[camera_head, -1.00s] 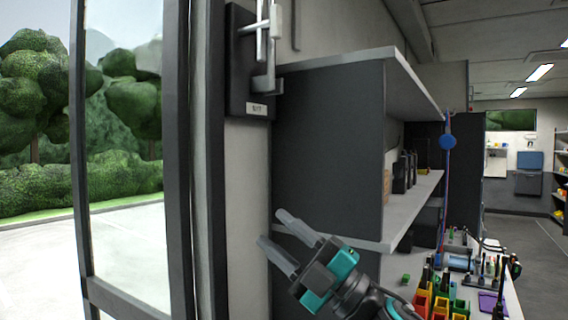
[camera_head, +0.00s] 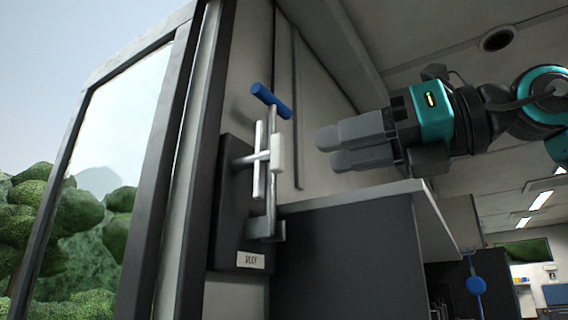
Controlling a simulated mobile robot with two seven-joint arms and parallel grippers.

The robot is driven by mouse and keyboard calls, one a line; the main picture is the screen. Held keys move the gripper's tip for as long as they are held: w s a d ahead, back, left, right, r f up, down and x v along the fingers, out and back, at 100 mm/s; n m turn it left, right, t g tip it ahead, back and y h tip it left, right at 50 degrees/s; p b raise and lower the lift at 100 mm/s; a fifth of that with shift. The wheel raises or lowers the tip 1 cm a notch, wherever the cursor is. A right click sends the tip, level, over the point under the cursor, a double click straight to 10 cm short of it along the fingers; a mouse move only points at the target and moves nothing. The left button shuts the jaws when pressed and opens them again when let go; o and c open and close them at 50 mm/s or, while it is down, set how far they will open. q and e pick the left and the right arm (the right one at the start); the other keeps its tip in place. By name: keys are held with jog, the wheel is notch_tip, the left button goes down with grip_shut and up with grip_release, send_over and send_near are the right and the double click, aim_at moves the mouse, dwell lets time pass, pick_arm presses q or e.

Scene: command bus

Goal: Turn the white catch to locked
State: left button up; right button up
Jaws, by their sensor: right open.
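The white catch (camera_head: 277,153) is a small pale block on the upright metal rod of a dark wall panel (camera_head: 233,210). A blue T-handle (camera_head: 272,101) tops the rod, and a pale crossed bar (camera_head: 258,160) stands just left of the catch. My right gripper (camera_head: 327,150) comes in from the right with its grey fingers pointing left, at about the catch's height. It is open and empty, apart from the catch in the picture. How far it is from the catch in depth I cannot tell. My left gripper is not in view.
A dark door or window frame (camera_head: 160,170) stands left of the panel. A grey shelf unit (camera_head: 345,255) sits below the gripper, its pale top (camera_head: 432,215) jutting right. A small label (camera_head: 250,261) is on the panel's lower part. Open space lies between fingers and catch.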

aim_at(282, 148)
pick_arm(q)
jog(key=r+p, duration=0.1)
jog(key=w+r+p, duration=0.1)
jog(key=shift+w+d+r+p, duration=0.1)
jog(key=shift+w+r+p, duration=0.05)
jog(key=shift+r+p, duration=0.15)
pick_arm(e)
jog(key=w+a+r, duration=0.1)
jog(key=w+a, duration=0.1)
jog(key=w+a+r+t, duration=0.1)
jog(key=w+a, duration=0.1)
jog(key=a, duration=0.1)
jog(key=w+a+t+h, duration=0.1)
jog(key=w+a, duration=0.1)
jog(key=a, duration=0.1)
jog(key=shift+w+r, duration=0.25)
jog(key=shift+r, duration=0.15)
grip_shut()
